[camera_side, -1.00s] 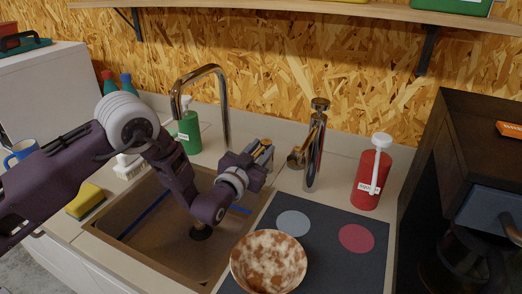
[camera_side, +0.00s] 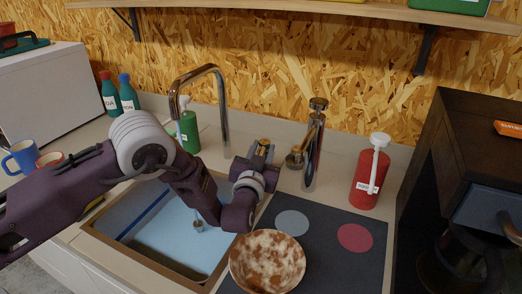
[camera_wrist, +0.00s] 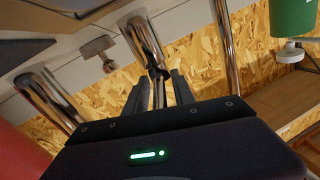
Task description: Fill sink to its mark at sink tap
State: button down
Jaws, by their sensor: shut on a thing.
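The sink (camera_side: 108,240) is set into the counter at lower left in the side view. Pale blue water (camera_side: 185,228) shows in it, and a blue mark line (camera_side: 147,213) runs along its left side. I cannot tell how the water's surface stands against the line. The chrome sink tap (camera_side: 223,105) arches over the sink. My gripper (camera_side: 265,148) is beside the tap's base. In the wrist view my gripper (camera_wrist: 162,90) is shut on the chrome tap lever (camera_wrist: 143,38). My arm hides part of the sink; whether water runs is unclear.
A second chrome fixture (camera_side: 313,150) and a red bottle (camera_side: 370,175) stand right of my gripper. A green bottle (camera_side: 189,130) is behind the sink. A speckled bowl (camera_side: 267,262) sits on the dark mat (camera_side: 335,270) in front. Mugs (camera_side: 22,155) stand at left.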

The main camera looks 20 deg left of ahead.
jog(key=shift+d, duration=0.1)
jog(key=c, duration=1.4)
grip_release()
jog(key=v, duration=0.7)
